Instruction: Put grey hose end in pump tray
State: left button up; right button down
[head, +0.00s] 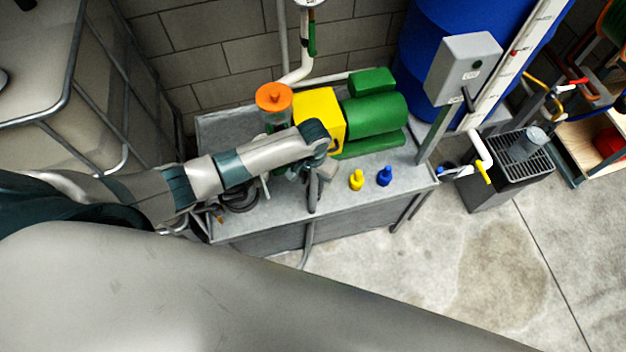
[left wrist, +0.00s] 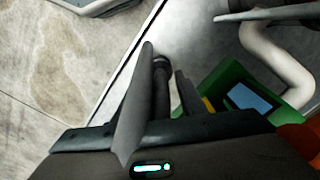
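The pump tray (head: 405,168) is a grey metal tray on a stand in the head view, holding a green and yellow pump (head: 372,118). The grey hose (head: 307,243) hangs down outside the tray's front side. My left gripper (head: 315,195) points down over the front part of the tray. In the left wrist view a dark hose end (left wrist: 160,75) stands between the two fingers of my left gripper (left wrist: 163,60), close to both. A thin light gap shows beside the right finger, so whether they grip is unclear. My right gripper is not in view.
A yellow bottle (head: 356,180) and a blue bottle (head: 384,176) stand in the tray, right of the gripper. An orange-capped filter (head: 274,97) rises behind my wrist. A grey box (head: 471,70) is on a post at the right. Open concrete floor (head: 470,260) lies in front.

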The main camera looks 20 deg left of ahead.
pick_arm(q)
notch_tip(320, 180, up, 12)
jog(key=shift+r+b, duration=0.2)
jog(key=shift+b, duration=0.35)
jog(key=shift+f, duration=0.1)
dwell(1.7)
